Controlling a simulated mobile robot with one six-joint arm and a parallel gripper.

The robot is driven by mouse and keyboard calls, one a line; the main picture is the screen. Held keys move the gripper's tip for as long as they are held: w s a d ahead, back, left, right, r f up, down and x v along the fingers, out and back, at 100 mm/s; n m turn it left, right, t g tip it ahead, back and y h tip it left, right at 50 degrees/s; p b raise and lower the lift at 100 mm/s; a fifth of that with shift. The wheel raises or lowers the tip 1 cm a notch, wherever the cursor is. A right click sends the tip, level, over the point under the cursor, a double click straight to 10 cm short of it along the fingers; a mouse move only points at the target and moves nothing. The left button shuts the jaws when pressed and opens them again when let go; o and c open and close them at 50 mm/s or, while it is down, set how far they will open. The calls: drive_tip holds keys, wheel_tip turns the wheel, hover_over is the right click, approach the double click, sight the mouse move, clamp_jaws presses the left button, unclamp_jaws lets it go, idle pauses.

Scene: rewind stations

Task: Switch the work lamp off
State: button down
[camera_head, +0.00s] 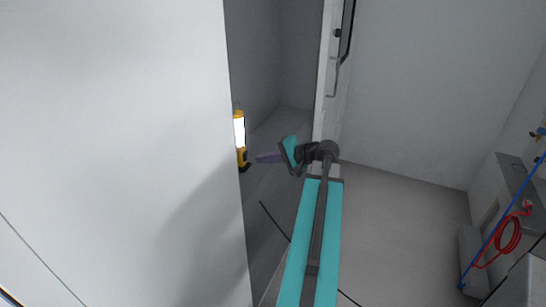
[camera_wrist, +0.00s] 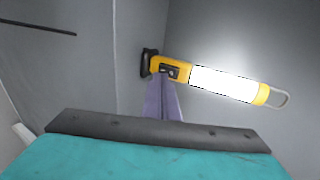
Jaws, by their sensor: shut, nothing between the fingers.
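The work lamp (camera_head: 239,130) is yellow with a bright white lit panel, and stands upright on a grey surface behind the edge of a white wall or panel. In the wrist view the work lamp (camera_wrist: 222,82) lies across the picture, its dark base at left and wire hook at right. A dark switch area (camera_wrist: 169,72) shows on its yellow body near the base. My gripper (camera_head: 258,158) is shut and empty, pointing left at the lamp's lower body. In the wrist view my gripper's purple fingertips (camera_wrist: 162,80) are at the switch area; I cannot tell whether they touch it.
A large white panel (camera_head: 110,120) fills the left and partly hides the lamp's side. An open white door (camera_head: 333,80) stands right of the recess. A red coiled hose (camera_head: 509,235) and a blue pole (camera_head: 500,225) are at far right. The floor (camera_head: 400,220) between is clear.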

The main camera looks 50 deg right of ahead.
sight(247, 155)
drive_tip(key=shift+w+a+r+p, duration=0.15)
drive_tip(key=shift+w+a+p, duration=0.1)
drive_tip(key=shift+w, duration=0.6)
drive_tip(key=shift+w+a+r+p, duration=0.15)
drive_tip(key=shift+w+p, duration=0.1)
drive_tip(key=shift+w, duration=0.6)
drive_tip(key=shift+s+d+r, duration=0.1)
drive_tip(key=shift+d+r, duration=0.05)
drive_tip(key=shift+d, duration=0.05)
